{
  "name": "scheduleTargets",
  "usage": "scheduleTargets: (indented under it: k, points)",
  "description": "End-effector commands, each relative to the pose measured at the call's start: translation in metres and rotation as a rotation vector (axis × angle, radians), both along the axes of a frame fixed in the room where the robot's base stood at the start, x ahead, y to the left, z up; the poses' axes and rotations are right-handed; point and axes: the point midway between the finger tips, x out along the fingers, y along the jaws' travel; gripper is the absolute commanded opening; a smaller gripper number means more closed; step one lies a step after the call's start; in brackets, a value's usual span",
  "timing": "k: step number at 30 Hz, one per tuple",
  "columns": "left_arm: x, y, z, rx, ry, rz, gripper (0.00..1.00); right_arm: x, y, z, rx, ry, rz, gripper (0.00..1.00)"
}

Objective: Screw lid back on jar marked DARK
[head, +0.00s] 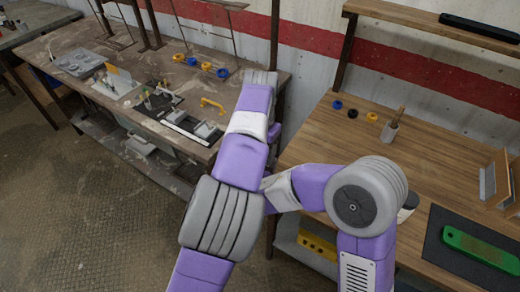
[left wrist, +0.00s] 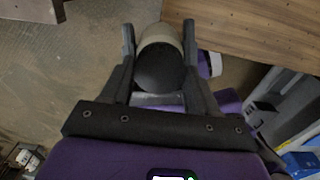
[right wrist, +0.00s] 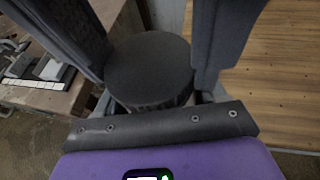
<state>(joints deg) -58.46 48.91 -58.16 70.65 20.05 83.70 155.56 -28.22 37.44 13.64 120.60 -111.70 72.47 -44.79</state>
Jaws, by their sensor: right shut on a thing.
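In the right wrist view, my right gripper (right wrist: 152,60) is shut on a dark round lid-like piece (right wrist: 150,65) with a ribbed side. In the left wrist view, my left gripper (left wrist: 159,45) has its fingers on both sides of a cylinder, apparently the jar (left wrist: 160,40), with a pale band and a dark round end facing the camera. The fingers appear to touch it. No DARK marking is readable. My arms hide both grippers and the held pieces in the head view, so I cannot tell whether lid and jar touch.
The wooden table (head: 440,150) at right has small coloured rings (head: 372,117), a grey cup (head: 391,131) and a green item (head: 480,250) on a dark mat. The cluttered workbench (head: 60,45) stands at left. Open floor (head: 80,200) lies at lower left.

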Motion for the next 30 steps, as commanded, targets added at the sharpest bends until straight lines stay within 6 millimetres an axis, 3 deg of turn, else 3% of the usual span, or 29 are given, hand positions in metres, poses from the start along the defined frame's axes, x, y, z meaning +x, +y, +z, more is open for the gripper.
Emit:
scheduleTargets:
  k: [1,6,7,12,20,30]
  points:
    - [0.0,0.0,0.0,0.0,0.0,0.0,0.51,0.0,0.0,0.001,0.0,-0.002,0.0,0.0]
    - [0.0,0.0,0.0,0.0,0.0,0.0,0.25,0.0,0.0,0.001,0.0,-0.002,0.0,0.0]
    - [0.0,0.0,0.0,0.0,0.0,0.0,0.6,0.0,0.0,0.001,0.0,-0.002,0.0,0.0]
    - [0.0,0.0,0.0,0.0,0.0,0.0,0.84,0.0,0.0,0.001,0.0,-0.002,0.0,0.0]
    - [0.0,0.0,0.001,-0.001,-0.001,0.0,0.84,0.0,0.0,0.001,0.0,-0.002,0.0,0.0]
    - [0.001,0.0,0.04,-0.002,-0.001,0.0,0.84,0.0,0.0,0.001,0.0,-0.002,0.0,0.0]
